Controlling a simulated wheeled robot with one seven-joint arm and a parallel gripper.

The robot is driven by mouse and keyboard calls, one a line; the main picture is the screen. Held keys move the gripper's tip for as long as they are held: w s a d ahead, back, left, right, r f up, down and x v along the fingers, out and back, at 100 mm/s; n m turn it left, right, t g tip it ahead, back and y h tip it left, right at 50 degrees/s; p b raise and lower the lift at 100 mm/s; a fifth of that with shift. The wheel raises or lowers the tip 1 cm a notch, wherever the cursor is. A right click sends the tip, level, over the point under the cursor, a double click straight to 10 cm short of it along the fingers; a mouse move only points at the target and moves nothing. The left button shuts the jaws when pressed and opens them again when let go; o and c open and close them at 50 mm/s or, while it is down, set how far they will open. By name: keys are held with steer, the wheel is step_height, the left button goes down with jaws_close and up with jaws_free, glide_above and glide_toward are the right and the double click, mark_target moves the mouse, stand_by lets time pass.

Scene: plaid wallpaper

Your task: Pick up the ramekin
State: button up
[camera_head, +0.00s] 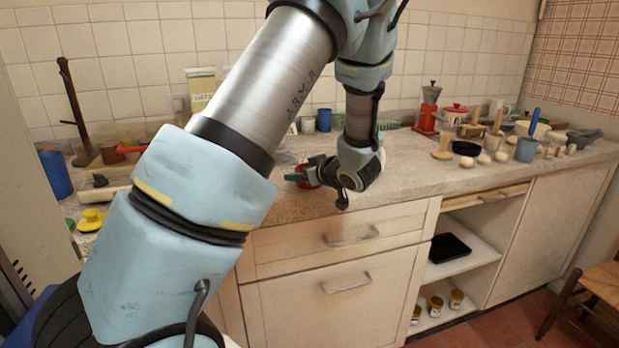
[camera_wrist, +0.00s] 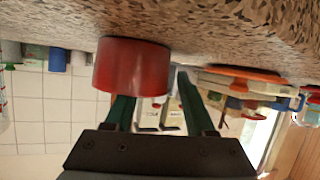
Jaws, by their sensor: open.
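The ramekin is a short red cup (camera_wrist: 132,68) in the wrist view, where the counter appears at the top. It rests on the speckled counter. My gripper (camera_wrist: 154,92) is open, with two green fingers. The right finger shows beside the ramekin, apart from it. The left finger's tip is hidden by the ramekin; I cannot tell whether it is inside or behind it. In the head view, my gripper (camera_head: 300,177) is low over the counter's front part, with a bit of red at it, mostly covered by my wrist.
The counter (camera_head: 410,180) is clear just right of my gripper. At the left are a blue container (camera_head: 55,172) and a yellow lid (camera_head: 91,219). A tiled wall is behind.

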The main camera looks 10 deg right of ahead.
jaws_close()
stand_by(0.4)
